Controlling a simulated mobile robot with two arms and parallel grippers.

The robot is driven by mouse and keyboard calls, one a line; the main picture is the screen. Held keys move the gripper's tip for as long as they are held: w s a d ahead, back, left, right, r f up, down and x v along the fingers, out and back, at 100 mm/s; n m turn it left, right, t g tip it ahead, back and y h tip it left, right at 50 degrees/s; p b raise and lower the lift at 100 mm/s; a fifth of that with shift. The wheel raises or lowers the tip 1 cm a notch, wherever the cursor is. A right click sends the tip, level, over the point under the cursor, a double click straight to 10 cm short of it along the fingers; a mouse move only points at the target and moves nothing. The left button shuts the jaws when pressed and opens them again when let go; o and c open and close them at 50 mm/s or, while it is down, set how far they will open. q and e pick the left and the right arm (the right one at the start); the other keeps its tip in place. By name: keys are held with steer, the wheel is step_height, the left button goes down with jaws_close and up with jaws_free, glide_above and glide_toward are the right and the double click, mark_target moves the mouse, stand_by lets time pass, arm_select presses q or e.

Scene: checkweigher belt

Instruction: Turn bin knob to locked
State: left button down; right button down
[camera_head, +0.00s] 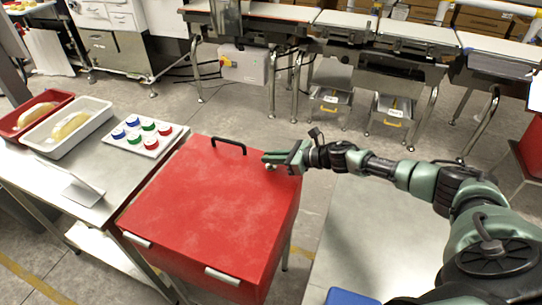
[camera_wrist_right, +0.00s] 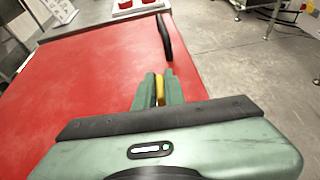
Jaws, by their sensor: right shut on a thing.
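The red bin (camera_head: 205,215) stands in the middle of the head view, with its lid closed. My right gripper (camera_head: 270,157) reaches in from the right over the bin's far right corner, beside the black handle. In the right wrist view, its two green fingers (camera_wrist_right: 158,92) are shut on a small yellow piece, which looks like the bin knob (camera_wrist_right: 159,88). Most of the knob is hidden by the fingers, so I cannot tell which way it is turned. My left gripper is not in view.
The black handle (camera_head: 228,145) rises from the lid near the gripper. A steel table (camera_head: 95,210) at left holds a white tray (camera_head: 44,145), a red tray (camera_head: 13,134) and a rack (camera_head: 130,151) of coloured caps. Conveyors stand behind open floor.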

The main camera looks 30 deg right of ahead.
steer(key=m+t+h+p, duration=0.1)
steer(key=m+h+p, duration=0.1)
steer(key=m+t+h+p, duration=0.1)
steer(key=m+h+p, duration=0.4)
steer(key=h, duration=0.1)
steer(key=shift+a+r+m+t+p, duration=0.2)
steer(key=shift+r+m+t+p, duration=0.1)
steer(key=shift+m+t, duration=0.1)
steer(key=shift+f+m+h+p, duration=0.1)
steer(key=shift+m+h+p, duration=0.6)
steer(key=shift+h, duration=0.4)
steer(key=shift+m+g+h, duration=0.3)
steer(key=shift+m+h, duration=0.8)
steer(key=shift+f+m+g+h+p, duration=0.15)
steer(key=shift+m+g+h+p, duration=0.2)
steer(key=shift+m+h, duration=0.55)
steer(key=shift+m+g+h+b, duration=0.3)
steer(key=shift+m+g+h, duration=0.55)
steer(key=shift+m+h, duration=0.3)
steer(key=shift+d+m+g+h+b, duration=0.15)
steer(key=shift+m+g+h+b, duration=0.2)
steer(key=shift+m+g+h, duration=0.4)
steer(key=c, duration=1.5)
jaws_free()
